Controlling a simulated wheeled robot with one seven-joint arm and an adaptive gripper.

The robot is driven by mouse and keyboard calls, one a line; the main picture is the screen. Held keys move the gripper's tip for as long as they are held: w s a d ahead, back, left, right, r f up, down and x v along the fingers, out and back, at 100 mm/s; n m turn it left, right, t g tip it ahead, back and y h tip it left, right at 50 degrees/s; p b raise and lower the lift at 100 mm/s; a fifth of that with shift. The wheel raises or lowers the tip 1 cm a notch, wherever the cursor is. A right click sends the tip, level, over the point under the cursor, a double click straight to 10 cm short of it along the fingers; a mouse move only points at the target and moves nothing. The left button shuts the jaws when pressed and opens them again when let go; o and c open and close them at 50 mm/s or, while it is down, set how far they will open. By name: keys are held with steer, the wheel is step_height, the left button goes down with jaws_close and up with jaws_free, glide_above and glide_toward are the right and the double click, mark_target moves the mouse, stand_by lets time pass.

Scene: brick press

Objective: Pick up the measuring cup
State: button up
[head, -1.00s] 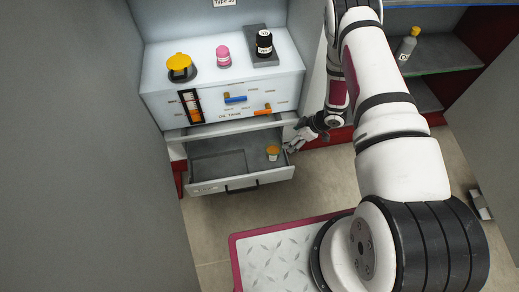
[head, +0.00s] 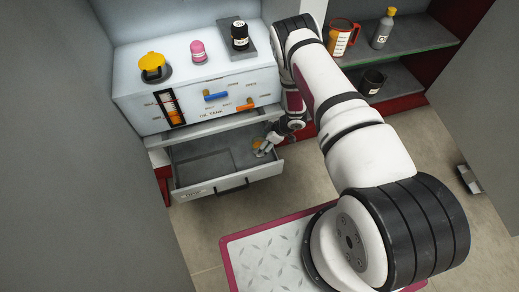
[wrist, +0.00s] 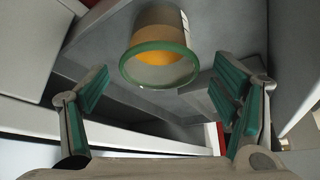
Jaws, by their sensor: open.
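A small cup stands in the open drawer (head: 200,165). In the wrist view this cup (wrist: 160,45) has a green rim, a pale wall and orange inside, and sits at the top centre. In the head view the cup (head: 257,144) is a small orange patch, largely hidden by my gripper (head: 266,143). In the wrist view my gripper (wrist: 165,100) is open, its green-padded fingers apart to the left and right, with nothing between them. The cup appears beyond the fingertips, not touched by them.
The drawer's walls stand close around my gripper. Above it is a white cabinet (head: 140,110) with a yellow-capped item (head: 152,65), a pink bottle (head: 198,51) and a black bottle (head: 240,35). Shelves at right hold an orange-handled jug (head: 341,38), a grey bottle (head: 383,30) and a dark mug (head: 373,82).

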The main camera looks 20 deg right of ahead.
mark_target(260, 144)
steer(key=b+x, duration=0.1)
steer(key=x, duration=0.2)
steer(key=shift+f, duration=0.1)
steer(key=c, duration=1.4)
steer(key=shift+o, duration=0.2)
